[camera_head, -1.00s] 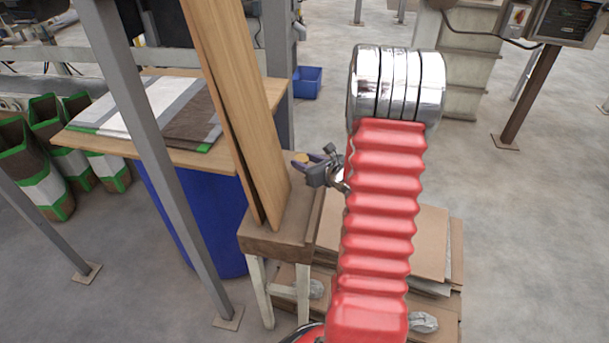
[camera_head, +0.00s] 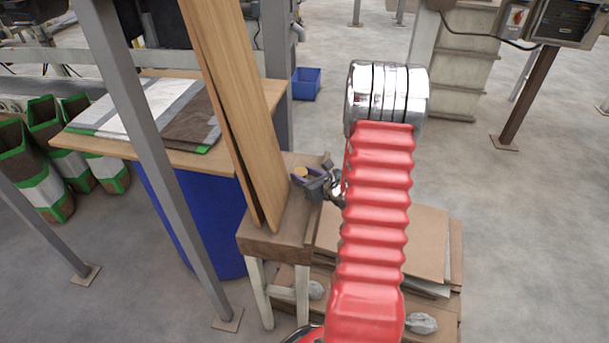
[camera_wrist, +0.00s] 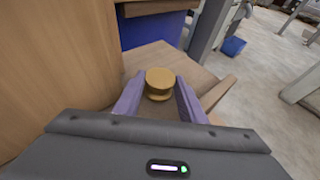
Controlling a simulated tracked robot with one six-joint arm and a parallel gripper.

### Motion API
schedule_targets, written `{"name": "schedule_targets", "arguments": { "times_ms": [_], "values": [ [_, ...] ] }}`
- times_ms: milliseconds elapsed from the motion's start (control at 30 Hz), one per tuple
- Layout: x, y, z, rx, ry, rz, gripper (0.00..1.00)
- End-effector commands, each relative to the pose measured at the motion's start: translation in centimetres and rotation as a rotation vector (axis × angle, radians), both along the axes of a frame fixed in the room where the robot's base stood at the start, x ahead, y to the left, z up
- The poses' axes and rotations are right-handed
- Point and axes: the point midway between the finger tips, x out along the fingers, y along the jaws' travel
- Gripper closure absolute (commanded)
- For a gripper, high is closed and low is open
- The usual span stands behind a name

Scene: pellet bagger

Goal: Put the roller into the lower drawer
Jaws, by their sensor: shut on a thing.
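The roller (camera_wrist: 160,80) is a short tan-yellow cylinder. My gripper (camera_wrist: 160,97) is shut on it, with a purple finger on each side in the wrist view. In the head view, my gripper (camera_head: 306,177) and the roller (camera_head: 300,171) are just right of the leaning boards, over the small wooden stand. Whether the roller touches the stand top is unclear. I cannot make out a lower drawer in either view.
Tall wooden boards (camera_head: 238,110) lean on the small stand (camera_head: 272,240), close left of my gripper. A blue drum (camera_head: 205,220) stands under a board table behind. Stacked cardboard (camera_head: 430,240) lies to the right. Open floor extends farther right.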

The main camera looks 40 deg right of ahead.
Motion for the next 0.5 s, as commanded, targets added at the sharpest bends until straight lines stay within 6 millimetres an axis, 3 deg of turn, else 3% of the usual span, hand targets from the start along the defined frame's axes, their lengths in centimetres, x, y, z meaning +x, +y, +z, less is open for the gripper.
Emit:
{"name": "schedule_targets", "arguments": {
  "times_ms": [300,333,500],
  "values": [
    [-0.01,-0.05,-0.13,-0.001,-0.001,-0.001,0.89],
    [-0.03,-0.05,-0.18,-0.001,0.000,-0.001,0.63],
    [-0.03,-0.06,-0.14,-0.001,0.000,-0.001,0.51]
  ]
}}
